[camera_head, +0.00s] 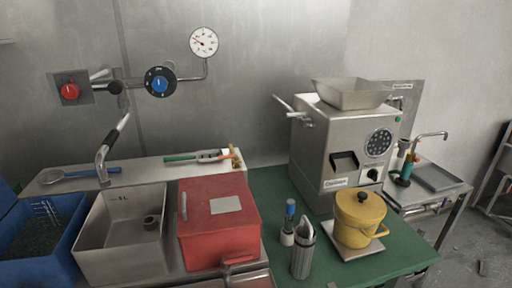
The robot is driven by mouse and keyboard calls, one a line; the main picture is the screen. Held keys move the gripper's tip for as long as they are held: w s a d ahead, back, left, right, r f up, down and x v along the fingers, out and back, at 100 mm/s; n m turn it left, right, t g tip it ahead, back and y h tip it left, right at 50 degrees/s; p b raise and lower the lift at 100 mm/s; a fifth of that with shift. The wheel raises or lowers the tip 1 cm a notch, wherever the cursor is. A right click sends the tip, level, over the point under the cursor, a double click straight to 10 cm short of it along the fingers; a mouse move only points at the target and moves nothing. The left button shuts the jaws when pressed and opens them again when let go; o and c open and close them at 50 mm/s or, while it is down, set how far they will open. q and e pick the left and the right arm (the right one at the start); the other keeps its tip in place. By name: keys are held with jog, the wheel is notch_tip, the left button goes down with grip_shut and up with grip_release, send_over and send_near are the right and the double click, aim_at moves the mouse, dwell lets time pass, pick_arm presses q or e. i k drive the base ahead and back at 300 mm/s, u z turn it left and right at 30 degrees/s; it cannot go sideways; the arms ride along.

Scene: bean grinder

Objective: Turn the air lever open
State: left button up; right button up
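On the back wall, a metal plate with a red knob (69,91) sits at the left. Next to it is a short metal lever (100,74) and a black round fitting (115,88). To the right is a black dial with a blue centre knob (159,83), joined by a pipe to a round pressure gauge (203,42). I cannot tell for sure which of these is the air lever. Neither gripper shows in the head view.
A steel grinder (345,150) stands on the green bench (268,185). A yellow pot (359,216), a metal canister (302,252), a red box (218,228), a steel bin (120,240) and a blue crate (40,232) fill the front. Tools lie on the shelf (150,174).

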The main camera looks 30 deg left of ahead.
aim_at(225, 157)
jog(key=u, duration=0.05)
jog(key=i, duration=0.2)
jog(key=u, duration=1.05)
